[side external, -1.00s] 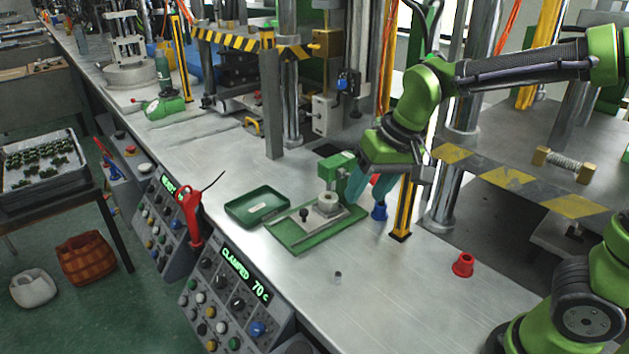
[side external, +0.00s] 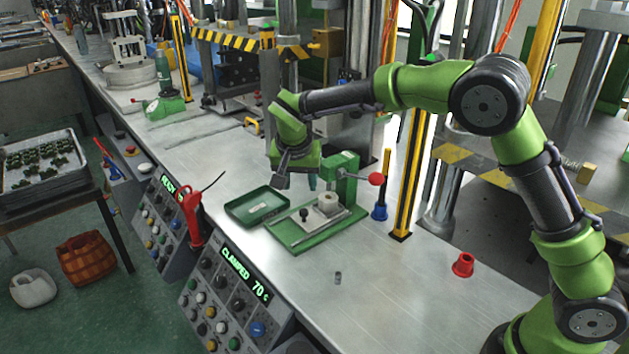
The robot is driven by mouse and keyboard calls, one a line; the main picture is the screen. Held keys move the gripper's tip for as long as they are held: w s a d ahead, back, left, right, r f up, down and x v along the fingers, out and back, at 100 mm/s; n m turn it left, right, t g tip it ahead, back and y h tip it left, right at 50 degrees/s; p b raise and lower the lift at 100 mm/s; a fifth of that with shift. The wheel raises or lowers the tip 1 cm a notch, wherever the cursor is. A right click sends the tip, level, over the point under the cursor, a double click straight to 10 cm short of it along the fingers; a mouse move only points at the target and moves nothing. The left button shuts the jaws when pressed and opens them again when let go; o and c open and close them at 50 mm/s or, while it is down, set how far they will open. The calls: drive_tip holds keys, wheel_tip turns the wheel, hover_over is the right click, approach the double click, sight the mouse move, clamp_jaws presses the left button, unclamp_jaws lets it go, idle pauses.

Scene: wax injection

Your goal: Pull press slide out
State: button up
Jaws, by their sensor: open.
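A small green bench press (side external: 341,178) stands on the metal table, with a red-knobbed lever (side external: 375,179) at its right. Its flat green base (side external: 292,238) carries a silver slide-like plate with a pale round piece (side external: 328,202) and a small black knob (side external: 304,214). I cannot tell for certain which part is the press slide. My gripper (side external: 297,182) is open, pointing down, behind and left of the press column.
A green tray (side external: 258,206) lies left of the press base. A blue-based tool (side external: 380,205) and a yellow post (side external: 407,185) stand to its right. A red cup (side external: 463,265) and a small metal piece (side external: 338,278) sit nearer the front. A panel (side external: 245,275) reads CLAMPED 70 C.

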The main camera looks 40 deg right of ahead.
sight(303, 211)
drive_tip(key=x, duration=1.2)
drive_tip(key=shift+s+a, duration=0.1)
drive_tip(key=shift+c, duration=0.2)
clamp_jaws()
